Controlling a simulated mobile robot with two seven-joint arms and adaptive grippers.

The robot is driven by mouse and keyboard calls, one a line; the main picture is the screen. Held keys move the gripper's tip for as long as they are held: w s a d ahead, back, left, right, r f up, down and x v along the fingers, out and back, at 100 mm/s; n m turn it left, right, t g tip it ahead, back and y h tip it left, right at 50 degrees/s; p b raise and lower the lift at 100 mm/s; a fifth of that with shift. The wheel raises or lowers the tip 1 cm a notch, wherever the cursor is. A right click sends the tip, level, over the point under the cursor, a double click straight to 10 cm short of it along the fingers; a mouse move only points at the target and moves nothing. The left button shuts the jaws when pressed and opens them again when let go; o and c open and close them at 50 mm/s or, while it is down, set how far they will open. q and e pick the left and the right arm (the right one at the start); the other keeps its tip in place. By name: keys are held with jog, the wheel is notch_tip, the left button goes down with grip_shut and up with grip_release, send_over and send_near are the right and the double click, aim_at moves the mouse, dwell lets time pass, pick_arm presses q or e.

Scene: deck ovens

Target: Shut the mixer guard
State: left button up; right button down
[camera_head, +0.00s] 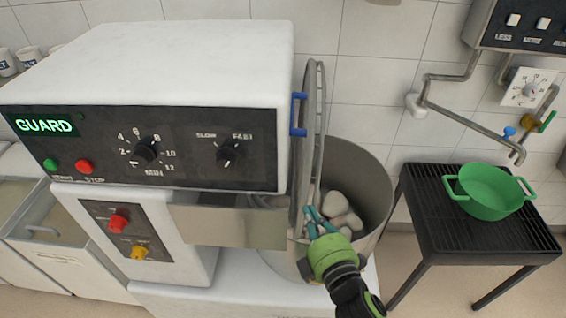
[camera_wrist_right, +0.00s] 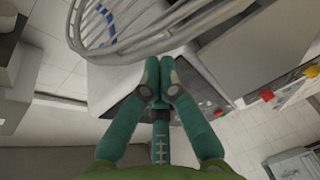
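The mixer (camera_head: 180,60) fills the left and middle of the head view. Its wire guard (camera_head: 313,110) stands swung up, seen nearly edge-on, with a blue handle (camera_head: 298,115) on its left side. The steel bowl (camera_head: 372,185) below is open at the right and holds pale lumps (camera_head: 340,210). My right gripper (camera_head: 313,215) is at the bowl's front rim, by the guard's lower end. In the right wrist view the fingertips (camera_wrist_right: 161,78) are together, close below the guard's curved rim (camera_wrist_right: 180,42); I see nothing between them. Contact is unclear. My left gripper is out of view.
The control panel (camera_head: 200,148) shows a lit green GUARD sign (camera_head: 43,125). A black stand (camera_head: 440,215) with a green pot (camera_head: 488,190) is at the right. Pipes (camera_head: 470,115) run along the wall above it. Floor shows between mixer and stand.

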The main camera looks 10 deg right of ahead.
notch_tip(320, 180, up, 6)
jog(key=s+t, duration=0.1)
pick_arm(q)
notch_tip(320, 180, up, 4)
jog(key=p, duration=0.3)
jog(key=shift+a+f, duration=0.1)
pick_arm(e)
jog(key=w+r, duration=0.1)
jog(key=w, duration=0.9)
jog(key=shift+a+n, duration=0.35)
jog(key=shift+n, duration=0.05)
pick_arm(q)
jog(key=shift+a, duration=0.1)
